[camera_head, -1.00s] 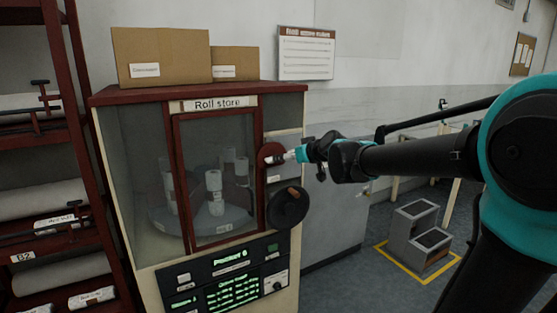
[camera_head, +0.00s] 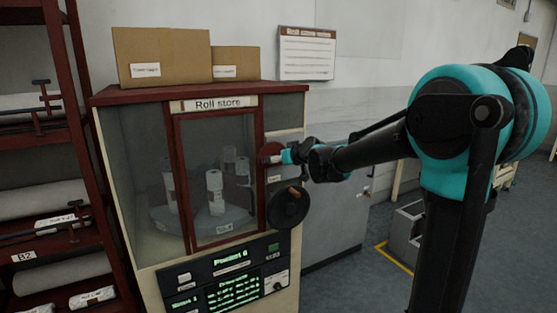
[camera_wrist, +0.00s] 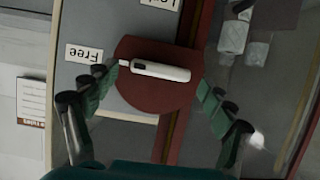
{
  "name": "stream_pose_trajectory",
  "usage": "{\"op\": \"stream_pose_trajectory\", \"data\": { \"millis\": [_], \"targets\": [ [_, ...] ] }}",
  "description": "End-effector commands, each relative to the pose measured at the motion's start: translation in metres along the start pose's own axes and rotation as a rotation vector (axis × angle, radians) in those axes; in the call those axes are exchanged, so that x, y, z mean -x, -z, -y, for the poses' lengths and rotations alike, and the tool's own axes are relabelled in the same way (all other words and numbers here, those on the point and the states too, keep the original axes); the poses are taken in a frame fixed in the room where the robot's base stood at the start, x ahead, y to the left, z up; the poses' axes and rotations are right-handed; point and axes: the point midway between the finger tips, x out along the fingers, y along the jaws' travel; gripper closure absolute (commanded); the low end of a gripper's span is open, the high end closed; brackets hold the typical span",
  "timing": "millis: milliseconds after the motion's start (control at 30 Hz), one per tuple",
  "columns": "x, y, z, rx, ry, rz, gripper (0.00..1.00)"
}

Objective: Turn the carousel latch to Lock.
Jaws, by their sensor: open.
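The carousel latch (camera_head: 268,152) is a round dark red plate on the right of the Roll store cabinet (camera_head: 282,90). In the wrist view the latch plate (camera_wrist: 150,105) carries a white lever (camera_wrist: 160,71) whose narrow dark-banded end points at the "Free" label (camera_wrist: 83,54). A second label (camera_wrist: 160,4), partly cut off and upside down, starts with "Lo". My gripper (camera_head: 284,157) is at the latch. In the wrist view my gripper (camera_wrist: 160,88) is open, with its fingers on either side of the lever. I cannot tell whether either finger touches it.
A black handwheel (camera_head: 289,208) sits just below the latch. The glazed door (camera_head: 212,118) is left of it, with white rolls (camera_head: 215,190) on a carousel inside. A control panel (camera_head: 232,278) is below. Boxes (camera_head: 160,52) stand on top; a roll rack (camera_head: 75,150) is at the left.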

Motion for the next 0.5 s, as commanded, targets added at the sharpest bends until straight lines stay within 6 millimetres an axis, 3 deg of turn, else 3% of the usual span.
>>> {"op": "stream_pose_trajectory", "data": {
  "millis": [67, 433, 500],
  "targets": [
    [0.0001, 0.0000, 0.0000, 0.000, 0.000, 0.000, 0.20],
    [0.0003, 0.0000, -0.0001, 0.000, 0.000, 0.000, 0.66],
    [0.0003, 0.0000, -0.0001, 0.000, 0.000, 0.000, 0.67]
  ]
}}
